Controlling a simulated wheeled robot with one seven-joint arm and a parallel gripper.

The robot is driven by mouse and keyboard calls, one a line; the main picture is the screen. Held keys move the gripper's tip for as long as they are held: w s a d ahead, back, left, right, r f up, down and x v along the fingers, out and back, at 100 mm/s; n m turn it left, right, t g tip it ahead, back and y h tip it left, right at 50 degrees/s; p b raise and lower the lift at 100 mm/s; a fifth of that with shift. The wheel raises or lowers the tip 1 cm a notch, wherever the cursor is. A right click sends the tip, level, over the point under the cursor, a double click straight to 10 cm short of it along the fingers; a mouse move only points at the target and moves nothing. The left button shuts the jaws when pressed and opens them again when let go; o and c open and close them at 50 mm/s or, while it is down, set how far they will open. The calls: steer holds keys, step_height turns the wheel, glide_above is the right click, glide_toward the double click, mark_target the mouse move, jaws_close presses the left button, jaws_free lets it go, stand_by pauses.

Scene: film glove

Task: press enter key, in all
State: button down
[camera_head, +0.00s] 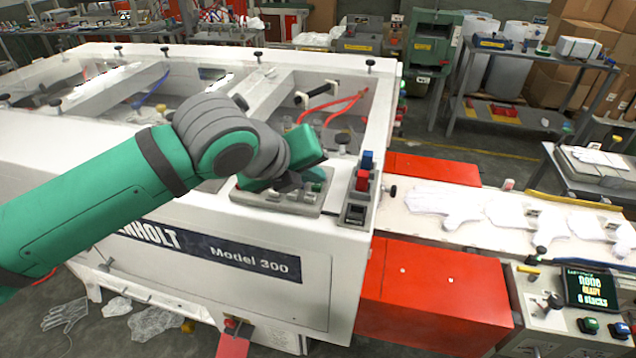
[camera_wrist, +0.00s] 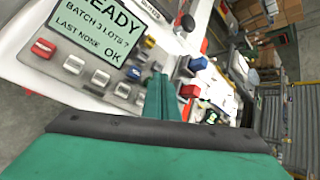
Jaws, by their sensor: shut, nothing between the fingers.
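A grey control panel (camera_head: 255,197) sits on the near right corner of the white machine; my arm partly covers it. In the wrist view its screen (camera_wrist: 88,30) reads READY, BATCH 3 LOTS ?, LAST NONE and OK. Below the screen are a red key (camera_wrist: 43,48) and several pale grey keys (camera_wrist: 98,78), with more small keys beside them. I cannot read an enter label on any key. My gripper (camera_wrist: 160,84) is shut and empty, its green fingers over the panel's key end. In the head view my gripper hangs just above the panel; contact is not visible.
Blue (camera_head: 367,160) and red (camera_head: 362,180) blocks stand on the machine's corner, right of the panel. A conveyor with white glove shapes (camera_head: 512,212) runs right, with a second control box (camera_head: 590,285) at lower right. Low machine walls and knobs surround my arm.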

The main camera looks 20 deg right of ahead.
steer(key=shift+f, duration=0.2)
stand_by(0.4)
steer(key=shift+r, duration=0.85)
step_height(320, 180, up, 5)
stand_by(0.5)
stand_by(0.7)
